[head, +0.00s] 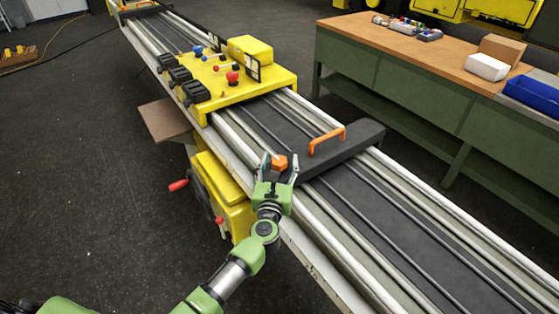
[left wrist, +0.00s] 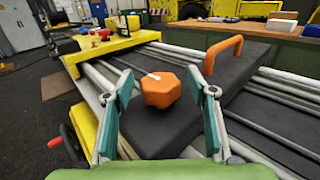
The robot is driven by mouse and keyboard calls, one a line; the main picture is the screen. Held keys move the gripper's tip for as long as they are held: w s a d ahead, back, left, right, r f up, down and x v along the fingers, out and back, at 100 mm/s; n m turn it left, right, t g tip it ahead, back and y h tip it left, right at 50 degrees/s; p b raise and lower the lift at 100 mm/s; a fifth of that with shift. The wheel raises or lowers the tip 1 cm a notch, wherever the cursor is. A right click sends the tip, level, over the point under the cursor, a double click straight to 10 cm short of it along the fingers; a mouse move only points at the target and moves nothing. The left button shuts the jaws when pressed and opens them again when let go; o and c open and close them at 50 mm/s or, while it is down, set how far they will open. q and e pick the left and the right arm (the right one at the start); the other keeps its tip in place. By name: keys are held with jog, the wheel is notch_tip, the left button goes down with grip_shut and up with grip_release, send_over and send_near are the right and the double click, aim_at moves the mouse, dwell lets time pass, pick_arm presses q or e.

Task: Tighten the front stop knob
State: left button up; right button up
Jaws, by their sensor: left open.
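The front stop knob (head: 279,162) is an orange faceted knob on the near end of a dark grey stop block (head: 345,150) that lies across the rails. In the left wrist view the knob (left wrist: 161,89) sits ahead of and between my fingers. My left gripper (head: 279,167) is open, with one finger on each side of the knob. In the left wrist view a gap shows between the knob and each finger. An orange handle (head: 327,140) stands on the same block, to the right of the knob. My right gripper is not in view.
A yellow carriage (head: 270,82) with levers and buttons sits on the rails (head: 400,225) beyond the block. A yellow housing with a red-handled crank (head: 179,185) is below the rails at left. A green workbench (head: 400,75) with boxes stands at right. Open floor lies left.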

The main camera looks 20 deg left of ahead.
pick_arm(q)
jog(key=shift+w, duration=0.2)
jog(key=c, duration=1.1)
